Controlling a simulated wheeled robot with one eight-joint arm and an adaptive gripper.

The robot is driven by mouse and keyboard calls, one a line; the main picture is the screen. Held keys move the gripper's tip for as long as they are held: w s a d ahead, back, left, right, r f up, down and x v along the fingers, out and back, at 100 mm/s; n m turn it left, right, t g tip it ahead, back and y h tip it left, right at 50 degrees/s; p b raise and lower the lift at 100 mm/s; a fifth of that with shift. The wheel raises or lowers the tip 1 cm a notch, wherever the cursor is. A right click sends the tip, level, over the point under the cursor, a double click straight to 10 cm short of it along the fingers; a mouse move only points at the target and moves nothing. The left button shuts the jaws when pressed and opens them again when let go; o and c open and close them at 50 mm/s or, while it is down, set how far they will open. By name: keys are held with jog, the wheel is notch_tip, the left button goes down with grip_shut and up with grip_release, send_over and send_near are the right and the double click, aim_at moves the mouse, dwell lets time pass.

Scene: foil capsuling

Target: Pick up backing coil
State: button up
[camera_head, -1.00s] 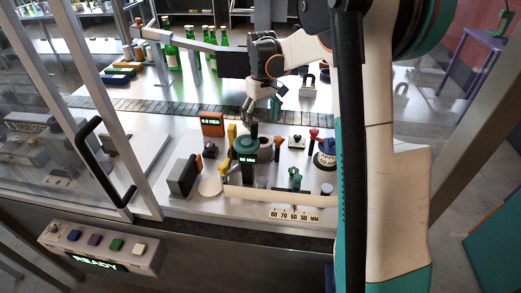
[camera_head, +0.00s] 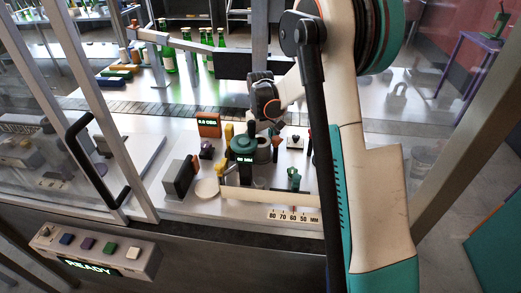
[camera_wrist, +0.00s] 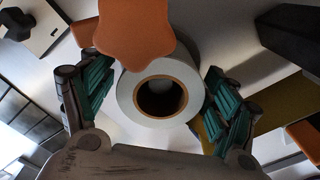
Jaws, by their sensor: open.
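The backing coil appears to be the pale grey roll (camera_wrist: 126,97) with a brown core and a dark hole in the wrist view. My gripper (camera_wrist: 158,98) is open, with one teal-padded finger on each side of the roll. I cannot tell whether either finger touches it. In the head view the coil (camera_head: 264,154) is partly hidden behind the green-topped device, and my gripper (camera_head: 275,128) is small and dark just above it.
An orange lobed knob (camera_wrist: 136,28) overlaps the roll's upper edge in the wrist view. A green-topped device (camera_head: 243,146) with a display stands left of the coil. An orange display box (camera_head: 208,125) is behind. A cream bar (camera_head: 262,197) with a scale runs in front.

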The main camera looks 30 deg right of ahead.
jog(key=c, duration=1.2)
jog(key=shift+r, duration=0.1)
